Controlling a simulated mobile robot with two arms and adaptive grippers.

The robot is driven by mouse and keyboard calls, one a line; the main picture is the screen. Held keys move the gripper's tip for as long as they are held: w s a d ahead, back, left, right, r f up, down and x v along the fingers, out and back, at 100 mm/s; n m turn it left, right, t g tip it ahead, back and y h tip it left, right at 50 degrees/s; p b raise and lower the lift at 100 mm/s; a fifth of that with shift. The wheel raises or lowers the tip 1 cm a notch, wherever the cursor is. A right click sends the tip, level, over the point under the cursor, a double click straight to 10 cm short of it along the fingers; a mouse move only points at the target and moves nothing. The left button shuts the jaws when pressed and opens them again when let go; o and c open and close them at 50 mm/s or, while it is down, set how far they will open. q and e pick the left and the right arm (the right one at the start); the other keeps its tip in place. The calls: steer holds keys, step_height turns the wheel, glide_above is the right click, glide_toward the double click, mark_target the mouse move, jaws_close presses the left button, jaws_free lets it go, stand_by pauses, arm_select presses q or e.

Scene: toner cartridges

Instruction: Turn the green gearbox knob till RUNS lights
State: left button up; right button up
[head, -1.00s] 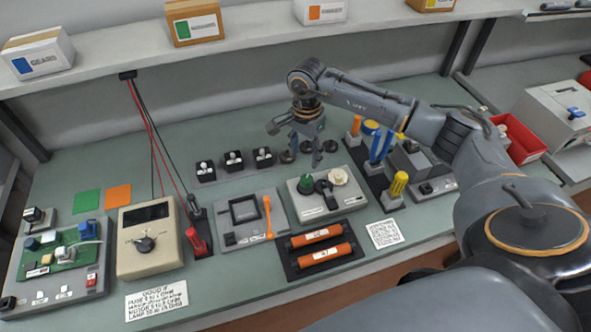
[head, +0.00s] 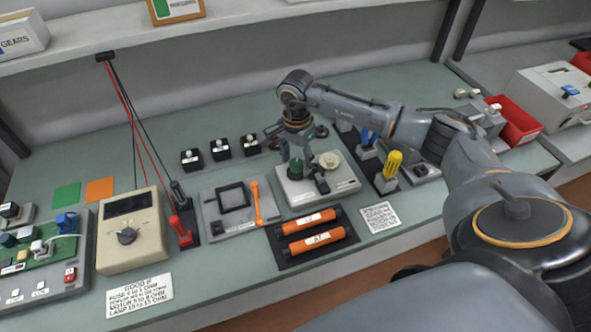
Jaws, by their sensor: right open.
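The gearbox is a light grey box (head: 340,191) near the middle of the bench. It carries a green knob (head: 296,170), a pale cream round part (head: 330,160) and a dark part between them. My right gripper (head: 296,158) points down over the green knob, open, with its fingers close around or just above it. I cannot tell whether they touch the knob. The fingers partly cover the box's back left corner. The labels on the box are too small to read, and no lit RUNS lamp can be made out. My left gripper is not in view.
Two orange cylinders (head: 312,222) lie on a dark mat in front of the gearbox. A grey tray with an orange lever (head: 257,203) stands to its left. Yellow and blue-handled tools (head: 393,163) stand to its right. A cream meter (head: 131,245) sits farther left.

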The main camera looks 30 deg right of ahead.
steer(key=c, duration=0.9)
steer(key=m, duration=0.2)
steer(key=shift+m, duration=0.3)
steer(key=m, duration=0.7)
steer(key=shift+s+p, duration=0.1)
steer(key=shift+p, duration=0.3)
steer(key=m, duration=0.6)
steer(key=shift+p, duration=0.35)
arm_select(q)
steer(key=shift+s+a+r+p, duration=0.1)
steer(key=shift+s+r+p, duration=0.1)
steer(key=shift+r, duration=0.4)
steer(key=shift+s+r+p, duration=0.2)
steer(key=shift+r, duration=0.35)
arm_select(e)
steer(key=m, duration=0.5)
